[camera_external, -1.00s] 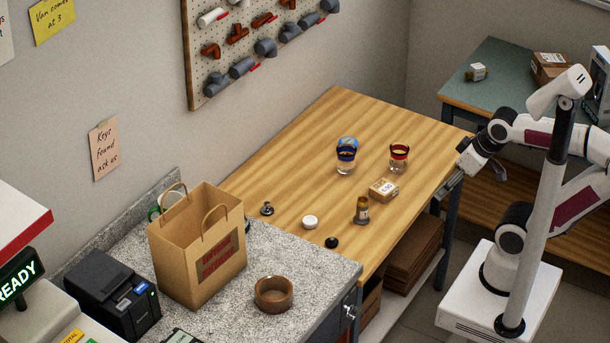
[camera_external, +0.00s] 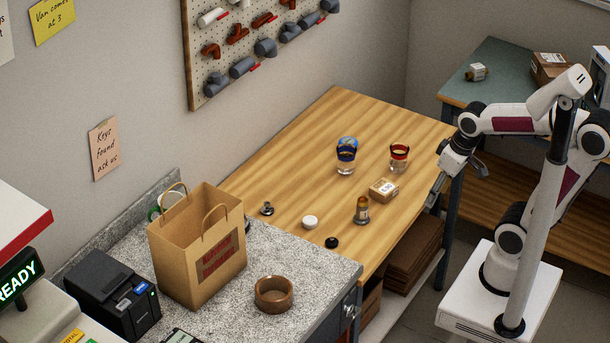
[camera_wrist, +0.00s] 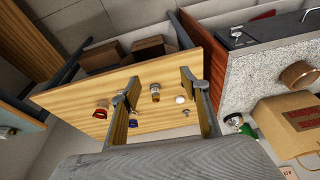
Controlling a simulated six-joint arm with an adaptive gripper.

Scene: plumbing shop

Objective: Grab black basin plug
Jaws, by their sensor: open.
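The black basin plug (camera_external: 332,242) looks like a small dark round piece near the front edge of the wooden bench in the external view. I cannot make it out in the wrist view, where a finger may hide it. My gripper (camera_external: 457,188) is open and empty at the bench's right edge, well to the right of the plug and above it. In the wrist view my gripper (camera_wrist: 155,88) shows its two fingers wide apart, with the bench top beyond them.
Near the plug on the wooden bench (camera_external: 290,167) are a white disc (camera_external: 310,222), a brass fitting (camera_external: 362,210) and a dark metal part (camera_external: 267,209). A small carton (camera_external: 384,190), a red-banded jar (camera_external: 399,158) and a blue-banded jar (camera_external: 346,158) stand farther back. A paper bag (camera_external: 200,245) is left.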

